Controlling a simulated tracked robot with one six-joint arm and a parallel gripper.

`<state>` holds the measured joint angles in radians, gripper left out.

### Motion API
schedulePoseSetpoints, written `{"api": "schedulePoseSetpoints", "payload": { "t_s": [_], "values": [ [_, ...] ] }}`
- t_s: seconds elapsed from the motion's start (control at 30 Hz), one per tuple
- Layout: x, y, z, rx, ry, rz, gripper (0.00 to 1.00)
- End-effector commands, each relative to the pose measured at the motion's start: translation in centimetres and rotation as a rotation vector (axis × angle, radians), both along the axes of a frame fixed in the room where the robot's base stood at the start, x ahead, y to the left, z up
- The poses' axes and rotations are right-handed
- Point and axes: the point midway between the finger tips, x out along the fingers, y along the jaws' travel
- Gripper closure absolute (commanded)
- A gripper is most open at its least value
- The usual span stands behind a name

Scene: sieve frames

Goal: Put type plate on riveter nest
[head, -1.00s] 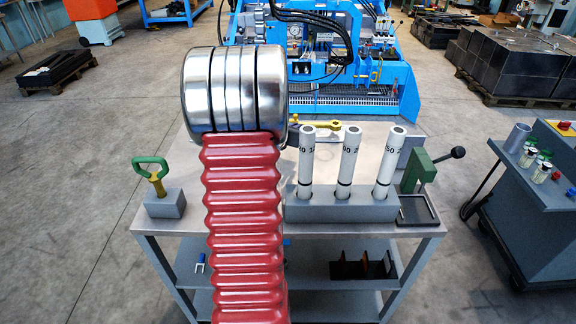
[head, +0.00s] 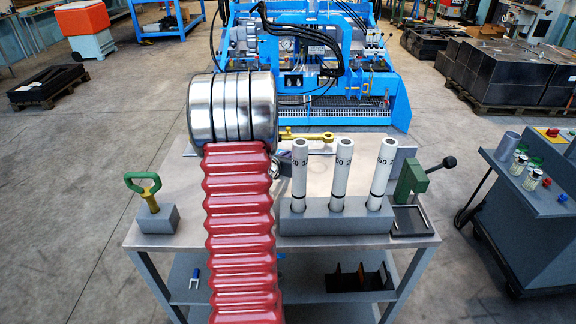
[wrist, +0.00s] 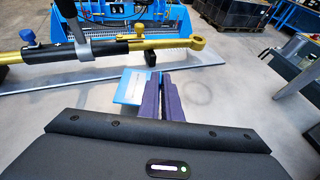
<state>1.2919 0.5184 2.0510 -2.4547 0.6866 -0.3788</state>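My gripper (wrist: 164,82) shows in the wrist view as two dark purple fingers close together. A small light-blue plate (wrist: 128,86), possibly the type plate, shows just left of the fingers and meets the left one in the picture. I cannot tell whether it is gripped or lies behind them. In the head view my arm hides the gripper and any plate. The green riveter (head: 411,182) with a black-knobbed lever stands at the table's right end. A dark shallow tray (head: 410,220), perhaps its nest, is in front of it and looks empty.
A grey block with three white tubes (head: 338,180) stands left of the riveter. A grey block (head: 158,220) with a green-handled tool is at the left. A cylinder with a yellow rod eye (head: 318,137) lies along the back. A cart (head: 530,210) stands to the right.

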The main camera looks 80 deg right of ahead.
Motion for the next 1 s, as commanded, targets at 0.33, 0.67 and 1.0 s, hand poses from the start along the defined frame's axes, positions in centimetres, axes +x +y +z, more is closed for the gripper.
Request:
{"api": "schedulePoseSetpoints", "payload": {
  "t_s": [0.33, 0.67, 1.0],
  "values": [
    [0.0, 0.0, -3.2, 0.0, 0.002, 0.001, 1.0],
    [0.1, 0.0, -3.7, -0.001, -0.001, 0.002, 1.0],
    [0.1, 0.0, -3.9, 0.0, 0.0, 0.002, 0.82]
  ]
}}
